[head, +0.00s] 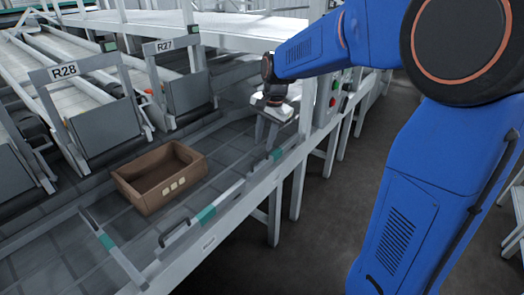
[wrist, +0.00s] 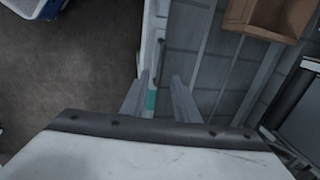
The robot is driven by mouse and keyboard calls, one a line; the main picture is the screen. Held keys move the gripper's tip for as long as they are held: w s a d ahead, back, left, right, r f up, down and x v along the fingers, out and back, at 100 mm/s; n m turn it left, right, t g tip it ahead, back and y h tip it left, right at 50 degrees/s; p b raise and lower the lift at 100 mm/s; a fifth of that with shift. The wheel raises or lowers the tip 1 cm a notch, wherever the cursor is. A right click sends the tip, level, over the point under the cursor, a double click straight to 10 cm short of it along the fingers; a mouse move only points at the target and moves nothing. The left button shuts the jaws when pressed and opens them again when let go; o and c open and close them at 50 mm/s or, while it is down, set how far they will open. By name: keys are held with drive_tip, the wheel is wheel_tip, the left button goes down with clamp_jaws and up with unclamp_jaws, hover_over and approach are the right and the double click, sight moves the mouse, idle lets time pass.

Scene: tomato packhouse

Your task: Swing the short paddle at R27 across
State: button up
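The short paddle (head: 277,153) with a teal band lies along the near rail of the belt, roughly opposite the R27 sign (head: 165,45). In the wrist view my gripper (wrist: 158,88) shows two spread fingers, with nothing held. A teal-banded paddle (wrist: 151,99) appears between them, running along the belt edge. I cannot tell how far below the fingertips it is.
A brown open crate (head: 143,199) sits on the belt, left of the paddle. Another teal-banded paddle (head: 203,216) lies along the rail, and one (head: 108,242) slants over the belt at lower left. The R28 sign (head: 65,69) stands left. Control buttons (head: 333,102) are right of my gripper.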

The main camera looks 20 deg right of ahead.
hover_over(262, 165)
drive_tip(key=shift+f, duration=2.55)
clamp_jaws()
